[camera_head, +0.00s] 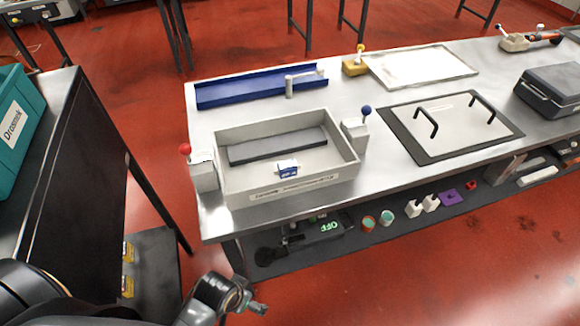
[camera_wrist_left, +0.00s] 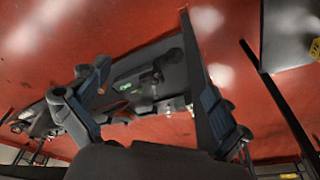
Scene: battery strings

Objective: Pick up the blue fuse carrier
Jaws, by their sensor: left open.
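A small blue and white piece (camera_head: 288,170), which looks like the blue fuse carrier, sits inside the grey open box (camera_head: 348,150) on the metal bench, in front of a dark flat block (camera_head: 277,145). My left arm comes in at the bottom of the head view, and its end (camera_head: 248,300) is low in front of the bench, well apart from the box. In the left wrist view my left gripper (camera_wrist_left: 152,100) has its two fingers spread with nothing between them. The blue piece cannot be made out there. My right gripper is not in view.
A red-knobbed lever (camera_head: 203,172) and a blue-knobbed lever (camera_head: 355,132) flank the box. A blue trough (camera_head: 260,87) lies behind it, and a handled panel (camera_head: 450,125) to the right. The lower shelf (camera_head: 390,240) holds small items. A dark cabinet (camera_head: 85,170) stands at left.

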